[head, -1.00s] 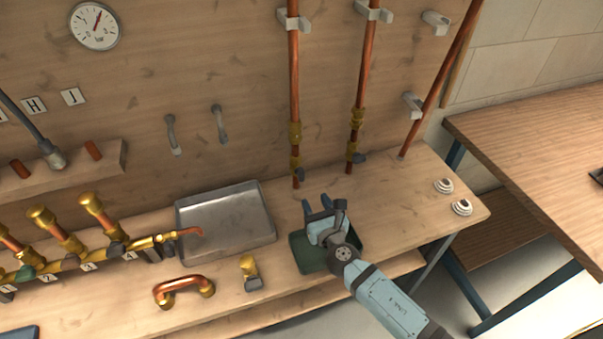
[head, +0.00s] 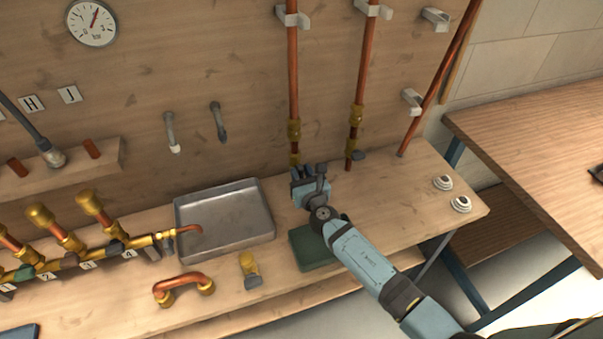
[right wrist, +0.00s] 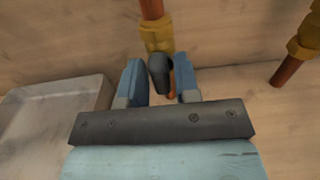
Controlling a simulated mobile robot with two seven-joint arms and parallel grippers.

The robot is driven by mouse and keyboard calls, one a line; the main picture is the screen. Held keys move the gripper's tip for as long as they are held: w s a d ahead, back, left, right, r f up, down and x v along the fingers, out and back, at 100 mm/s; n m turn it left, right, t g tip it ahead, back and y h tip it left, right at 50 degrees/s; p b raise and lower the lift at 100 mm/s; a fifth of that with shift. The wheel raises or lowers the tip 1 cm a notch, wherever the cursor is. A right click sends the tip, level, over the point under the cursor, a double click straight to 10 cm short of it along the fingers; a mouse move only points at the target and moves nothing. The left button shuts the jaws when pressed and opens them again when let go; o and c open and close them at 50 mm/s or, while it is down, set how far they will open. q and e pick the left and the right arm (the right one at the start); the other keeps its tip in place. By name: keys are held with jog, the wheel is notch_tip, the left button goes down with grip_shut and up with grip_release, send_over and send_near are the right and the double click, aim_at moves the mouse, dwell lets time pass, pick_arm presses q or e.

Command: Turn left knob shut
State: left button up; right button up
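The left knob (right wrist: 160,72) is a small dark handle on the brass valve (right wrist: 157,36) of the left copper pipe (head: 293,90). My right gripper (head: 307,171) is in front of this valve, low on the pipe, and hides most of the knob in the head view. In the right wrist view my right gripper (right wrist: 160,82) is open, with the left knob between its two blue fingers. A small gap shows on the right of the knob; contact on the left cannot be told. My left gripper is not in view.
A second copper pipe (head: 366,60) with its own dark knob (head: 359,155) stands to the right. A grey metal tray (head: 225,222) lies left of the gripper, and a green pad (head: 312,250) lies below my arm. The bench right of the pipes is mostly clear.

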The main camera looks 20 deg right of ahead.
jog(key=shift+s+r, duration=0.1)
grip_shut()
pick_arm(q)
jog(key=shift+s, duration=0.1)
